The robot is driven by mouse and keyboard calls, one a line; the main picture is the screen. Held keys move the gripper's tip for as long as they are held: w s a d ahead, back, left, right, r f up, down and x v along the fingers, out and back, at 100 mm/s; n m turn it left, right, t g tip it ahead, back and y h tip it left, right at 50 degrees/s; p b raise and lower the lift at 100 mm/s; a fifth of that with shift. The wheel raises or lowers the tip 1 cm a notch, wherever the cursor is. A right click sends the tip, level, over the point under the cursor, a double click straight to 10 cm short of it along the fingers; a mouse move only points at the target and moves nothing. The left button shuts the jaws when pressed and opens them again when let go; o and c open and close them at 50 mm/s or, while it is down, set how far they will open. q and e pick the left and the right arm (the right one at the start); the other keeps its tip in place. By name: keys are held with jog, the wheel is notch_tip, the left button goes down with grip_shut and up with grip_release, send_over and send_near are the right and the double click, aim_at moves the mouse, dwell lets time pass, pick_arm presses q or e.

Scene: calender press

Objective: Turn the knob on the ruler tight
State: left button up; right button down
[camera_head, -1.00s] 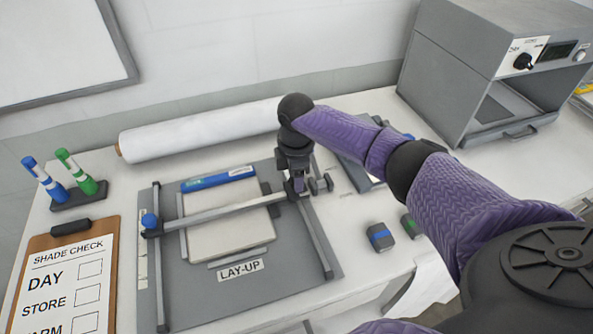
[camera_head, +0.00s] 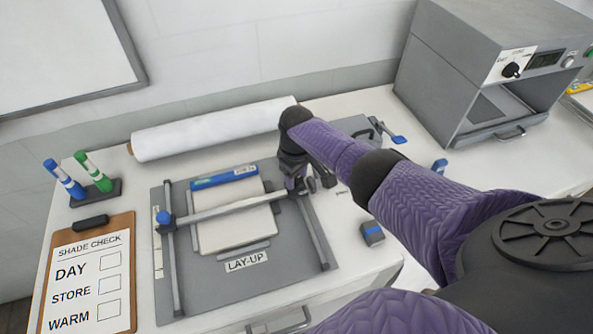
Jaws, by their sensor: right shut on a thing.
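The ruler (camera_head: 232,208) is a grey bar lying across the lay-up board (camera_head: 200,291), over a pale sheet stack (camera_head: 235,231). It spans the two side rails. A blue knob (camera_head: 165,217) shows at its left end, with no gripper near it. My right gripper (camera_head: 297,187) points down at the ruler's right end, above the right rail. It is shut on what seems to be the knob there, which the gripper mostly hides. How far that knob is turned cannot be seen. My left gripper is out of view.
A white roll (camera_head: 210,130) lies behind the board. A marker stand (camera_head: 97,193) and clipboard (camera_head: 92,285) are at left. A blue-banded block (camera_head: 372,233) sits right of the board. A grey press (camera_head: 470,75) stands at back right.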

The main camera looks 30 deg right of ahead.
jog(key=m+p, duration=0.1)
jog(key=m, duration=0.2)
jog(key=shift+r+m, duration=0.1)
jog(key=shift+m, duration=0.3)
jog(key=m, duration=0.4)
jog(key=shift+p, duration=0.35)
jog(key=m, duration=0.5)
jog(key=shift+m+p, duration=0.3)
jog(key=shift+m, duration=2.2)
jog(key=shift+c, duration=1.1)
grip_release()
